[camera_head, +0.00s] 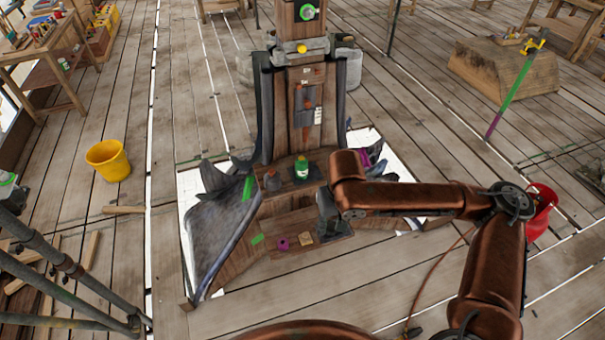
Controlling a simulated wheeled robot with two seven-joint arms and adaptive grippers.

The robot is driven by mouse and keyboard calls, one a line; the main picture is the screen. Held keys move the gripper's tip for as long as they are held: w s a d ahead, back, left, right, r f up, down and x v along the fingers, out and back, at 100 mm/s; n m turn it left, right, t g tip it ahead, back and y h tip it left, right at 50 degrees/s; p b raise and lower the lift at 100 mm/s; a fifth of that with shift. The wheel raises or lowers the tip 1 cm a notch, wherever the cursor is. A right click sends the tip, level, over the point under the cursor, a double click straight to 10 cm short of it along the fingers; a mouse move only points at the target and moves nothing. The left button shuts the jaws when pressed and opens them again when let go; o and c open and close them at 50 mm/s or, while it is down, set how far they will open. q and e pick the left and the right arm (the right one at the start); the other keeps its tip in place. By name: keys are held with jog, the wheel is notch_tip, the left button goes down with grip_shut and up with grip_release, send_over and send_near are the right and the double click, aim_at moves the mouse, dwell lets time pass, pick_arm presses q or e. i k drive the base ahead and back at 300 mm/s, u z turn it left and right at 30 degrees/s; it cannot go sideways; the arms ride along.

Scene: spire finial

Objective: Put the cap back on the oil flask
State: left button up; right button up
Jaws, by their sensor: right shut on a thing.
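My right gripper (329,222) reaches down over the lower ledge of the wooden spire. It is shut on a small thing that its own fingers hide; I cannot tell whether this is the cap. A green bottle (302,169) with a pale label stands upright on the upper ledge, left of my right arm and behind the gripper. My left gripper is out of view.
A magenta piece (283,243), a tan block (306,238) and a green piece (257,239) lie on the lower ledge, left of the gripper. Dark curved fins flank the spire. A yellow bucket (108,160) stands left, a red bucket (540,212) right.

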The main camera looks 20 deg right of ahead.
aim_at(301, 164)
jog(key=z, duration=1.15)
jog(key=i, duration=1.65)
jog(key=u, duration=1.3)
